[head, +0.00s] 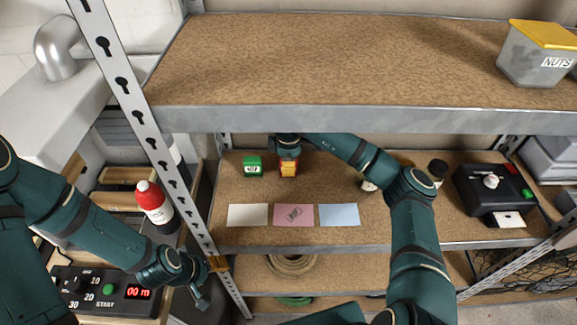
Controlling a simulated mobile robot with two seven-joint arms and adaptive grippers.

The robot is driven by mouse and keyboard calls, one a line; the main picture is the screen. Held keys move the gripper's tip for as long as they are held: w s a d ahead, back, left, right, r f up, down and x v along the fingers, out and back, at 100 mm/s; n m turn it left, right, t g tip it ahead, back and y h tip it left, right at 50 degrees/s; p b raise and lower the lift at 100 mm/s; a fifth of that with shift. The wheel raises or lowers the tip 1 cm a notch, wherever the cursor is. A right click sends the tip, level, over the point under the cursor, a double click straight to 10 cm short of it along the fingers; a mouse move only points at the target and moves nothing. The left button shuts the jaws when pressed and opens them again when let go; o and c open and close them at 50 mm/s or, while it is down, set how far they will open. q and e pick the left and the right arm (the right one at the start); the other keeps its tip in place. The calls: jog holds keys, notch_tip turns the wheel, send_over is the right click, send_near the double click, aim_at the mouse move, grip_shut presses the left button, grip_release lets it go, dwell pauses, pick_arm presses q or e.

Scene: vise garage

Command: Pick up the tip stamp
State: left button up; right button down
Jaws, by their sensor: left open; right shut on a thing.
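A red-and-yellow stamp block (289,168) stands on the middle shelf near its back left. My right gripper (288,157) comes down over it from above and is shut on it; the fingers are small and partly hidden by the wrist. A green stamp block (252,167) with a pale label stands just left of it, apart. The labels are too small to read, so I cannot tell by text which is the tip stamp. My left gripper (201,299) is open and empty, low at the left, outside the shelf's upright.
White (247,215), pink (294,215) and blue (339,215) cards lie along the shelf front; the pink one bears a mark. A black device (480,188) stands at the right. The upper shelf (330,60) overhangs. A red-capped bottle (154,203) and timer panel (105,289) are left.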

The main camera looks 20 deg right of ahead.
notch_tip(320, 180, up, 10)
jog(key=shift+f+p, duration=0.1)
jog(key=shift+p, duration=0.45)
jog(key=c, duration=1.6)
grip_release()
